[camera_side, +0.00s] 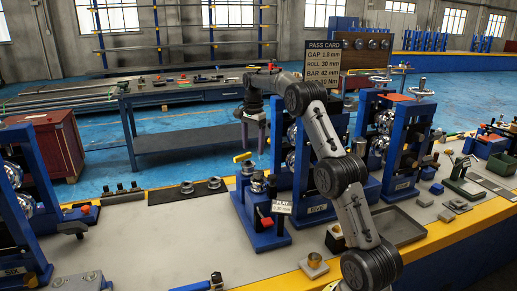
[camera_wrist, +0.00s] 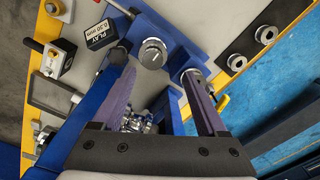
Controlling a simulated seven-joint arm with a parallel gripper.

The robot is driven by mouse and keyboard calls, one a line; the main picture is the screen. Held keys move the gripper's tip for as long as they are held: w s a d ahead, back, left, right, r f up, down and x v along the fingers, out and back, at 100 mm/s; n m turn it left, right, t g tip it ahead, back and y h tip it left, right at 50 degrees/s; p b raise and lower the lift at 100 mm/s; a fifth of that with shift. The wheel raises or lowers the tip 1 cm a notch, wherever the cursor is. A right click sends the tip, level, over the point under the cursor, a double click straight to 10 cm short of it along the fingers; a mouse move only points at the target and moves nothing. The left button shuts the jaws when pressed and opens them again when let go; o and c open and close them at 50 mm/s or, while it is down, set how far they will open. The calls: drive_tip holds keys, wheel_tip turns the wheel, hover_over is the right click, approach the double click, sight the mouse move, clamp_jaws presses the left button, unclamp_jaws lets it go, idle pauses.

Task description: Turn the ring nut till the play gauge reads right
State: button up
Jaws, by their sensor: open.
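The knurled ring nut (camera_wrist: 152,53) sits on a blue stand, seen nearly end-on in the wrist view. It also shows in the side view (camera_side: 257,184). The play gauge (camera_wrist: 101,33) is a small dark plate with a white label reading PLAY and a value in mm; its digits are too small to be sure of. It stands beside the nut, also in the side view (camera_side: 282,208). My gripper (camera_wrist: 158,74) is open and empty, its fingers apart with the nut showing beyond their tips. In the side view my gripper (camera_side: 247,112) hangs above the stand, clear of the nut.
A pass card (camera_side: 336,68) lists GAP 1.8 mm, ROLL 30 mm and BAR 42 mm; its last line is partly covered. Two loose metal rings (camera_wrist: 235,62) lie on a dark mat. Blue roll stands (camera_side: 400,140) rise on the right. A metal cylinder (camera_wrist: 192,76) stands near the right finger.

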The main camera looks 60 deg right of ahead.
sight(259, 172)
drive_tip(key=shift+s+d+f, duration=0.4)
drive_tip(key=shift+d+f, duration=0.05)
drive_tip(key=shift+f, duration=0.15)
drive_tip(key=shift+s+d+f, duration=0.35)
drive_tip(key=shift+d+f, duration=0.05)
drive_tip(key=shift+f, duration=0.15)
wheel_tip(259, 172, down, 8)
drive_tip(key=shift+a+r, duration=0.1)
drive_tip(key=shift+r, duration=0.1)
drive_tip(key=c, duration=1)
drive_tip(key=shift+c, duration=0.2)
